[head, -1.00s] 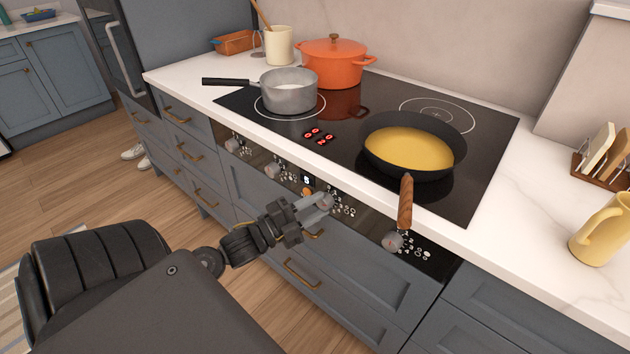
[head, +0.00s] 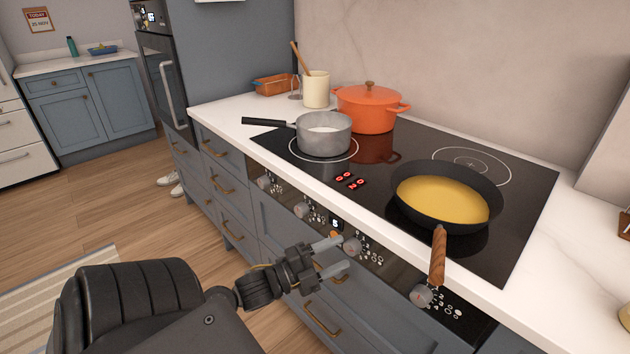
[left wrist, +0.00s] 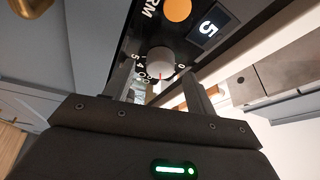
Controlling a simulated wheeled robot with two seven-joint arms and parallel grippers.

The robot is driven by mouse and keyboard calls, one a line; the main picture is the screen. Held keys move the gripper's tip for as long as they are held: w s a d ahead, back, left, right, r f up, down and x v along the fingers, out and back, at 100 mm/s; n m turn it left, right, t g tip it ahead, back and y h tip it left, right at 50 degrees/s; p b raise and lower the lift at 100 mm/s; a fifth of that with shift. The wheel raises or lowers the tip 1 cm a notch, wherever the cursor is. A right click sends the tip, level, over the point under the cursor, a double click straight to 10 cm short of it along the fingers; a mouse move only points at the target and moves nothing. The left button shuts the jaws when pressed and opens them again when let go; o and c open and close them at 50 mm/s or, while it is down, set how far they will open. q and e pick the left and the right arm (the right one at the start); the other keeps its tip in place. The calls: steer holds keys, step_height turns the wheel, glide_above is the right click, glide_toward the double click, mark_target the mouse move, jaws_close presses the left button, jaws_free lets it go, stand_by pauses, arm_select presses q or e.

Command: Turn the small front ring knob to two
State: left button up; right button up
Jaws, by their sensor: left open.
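A row of small grey knobs runs along the black front panel under the hob. The knob just right of the display (head: 352,247) is closest to my left gripper (head: 342,256). In the left wrist view this grey round knob (left wrist: 163,60) lies ahead, between the two spread fingers of the open gripper (left wrist: 160,88). A red mark shows on its lower edge; 5, 4 and 0 are readable around it, and other digits are partly hidden. The fingers appear apart from it. I cannot tell which ring it serves. My right gripper is not in view.
A lit display (head: 336,224) reads 5 beside an orange button (left wrist: 177,9). A frying pan (head: 440,222) has its wooden handle overhanging the front edge, right of my gripper. A grey saucepan (head: 323,136) and an orange pot (head: 368,110) stand farther back.

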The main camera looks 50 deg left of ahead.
arm_select(q)
steer(key=v, duration=0.9)
steer(key=shift+b, duration=0.3)
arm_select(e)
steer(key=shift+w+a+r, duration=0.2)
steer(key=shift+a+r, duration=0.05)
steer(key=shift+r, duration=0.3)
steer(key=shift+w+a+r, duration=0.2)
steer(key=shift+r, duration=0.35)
arm_select(q)
steer(key=shift+r, duration=0.1)
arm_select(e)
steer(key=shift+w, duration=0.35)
